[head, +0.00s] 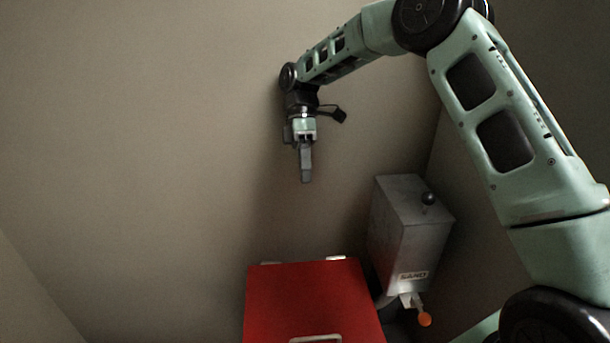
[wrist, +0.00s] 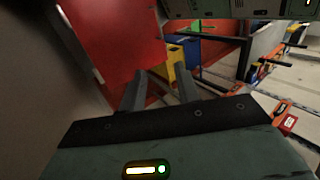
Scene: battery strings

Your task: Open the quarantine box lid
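The red quarantine box lid (head: 305,295) is at the bottom of the head view, lying shut as far as I can see. Pale hinge-like pieces sit along its wall-side edge. A pale bar handle (head: 316,338) shows near the opposite edge, cut by the frame. My gripper (head: 305,180) hangs pointing down, above and apart from the lid, near the wall. In the wrist view, my gripper (wrist: 156,74) has its two fingers apart with nothing between them. A large red panel, probably the lid (wrist: 115,40), lies beyond the fingers. The box's front is hidden in the head view.
A grey metal SAND dispenser (head: 408,230) with a black knob and orange-tipped lever stands right of the lid. The wall is close behind my gripper. The wrist view shows a yellow bin (wrist: 178,66), a blue bin (wrist: 188,48) and racks at right.

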